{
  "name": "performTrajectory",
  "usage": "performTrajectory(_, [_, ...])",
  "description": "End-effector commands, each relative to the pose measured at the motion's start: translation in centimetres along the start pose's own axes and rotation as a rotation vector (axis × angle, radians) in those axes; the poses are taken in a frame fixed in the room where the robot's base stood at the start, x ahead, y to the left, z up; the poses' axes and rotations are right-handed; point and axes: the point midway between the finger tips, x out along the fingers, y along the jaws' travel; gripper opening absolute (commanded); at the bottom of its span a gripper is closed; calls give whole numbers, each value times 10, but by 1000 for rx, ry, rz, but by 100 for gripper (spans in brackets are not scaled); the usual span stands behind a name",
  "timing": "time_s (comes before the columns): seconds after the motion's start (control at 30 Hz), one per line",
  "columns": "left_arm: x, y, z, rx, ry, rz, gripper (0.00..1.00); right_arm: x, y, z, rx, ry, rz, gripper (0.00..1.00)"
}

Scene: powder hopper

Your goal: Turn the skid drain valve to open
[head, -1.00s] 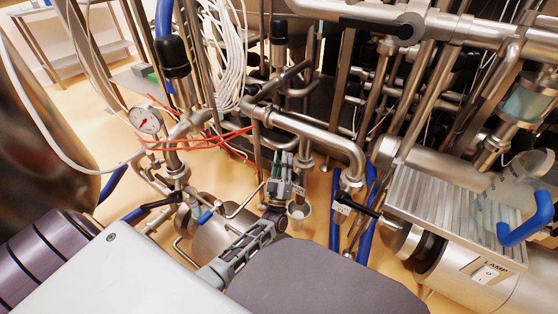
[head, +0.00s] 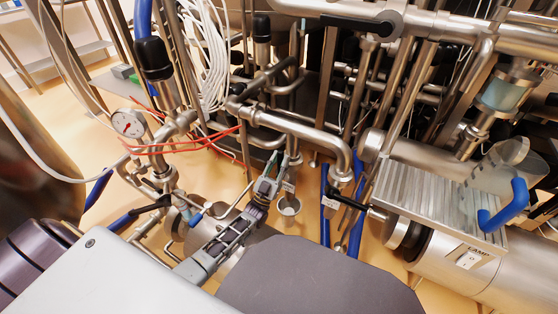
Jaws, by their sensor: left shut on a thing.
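The skid drain valve (head: 289,172) sits low on the steel pipework near the middle of the head view, with a small white tag beside it. My left gripper (head: 268,178) reaches up to it from below left. Its jaws are shut on the valve's handle, which is mostly hidden by the fingers, so its exact angle is hard to read. A small pale cup (head: 289,205) is beneath the valve, just right of the gripper. My right gripper is not in view.
A steel elbow pipe (head: 335,150) and blue hoses (head: 326,205) stand to the right. A black-handled tagged lever (head: 352,203) sits before the ribbed metal box (head: 425,200). A pressure gauge (head: 128,123) and red cables (head: 190,147) are at the left.

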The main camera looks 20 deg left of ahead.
Motion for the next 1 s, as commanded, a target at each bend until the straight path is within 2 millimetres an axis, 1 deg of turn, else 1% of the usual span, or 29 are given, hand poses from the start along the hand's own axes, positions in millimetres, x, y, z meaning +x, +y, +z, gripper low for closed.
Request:
performTrajectory(0.03, [-2,13,0,1,0,21,0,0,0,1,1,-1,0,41])
performTrajectory(0.27, [-2,14,-1,0,1,20,0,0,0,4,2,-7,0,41])
performTrajectory(0.3, [-2,14,-1,-1,1,20,26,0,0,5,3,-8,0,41])
performTrajectory(0.4, [-2,14,-1,-1,2,20,38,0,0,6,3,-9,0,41])
performTrajectory(0.43, [-2,13,-1,-1,2,20,41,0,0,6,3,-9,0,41])
performTrajectory(1.0, [0,12,-2,-2,4,19,41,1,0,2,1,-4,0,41])
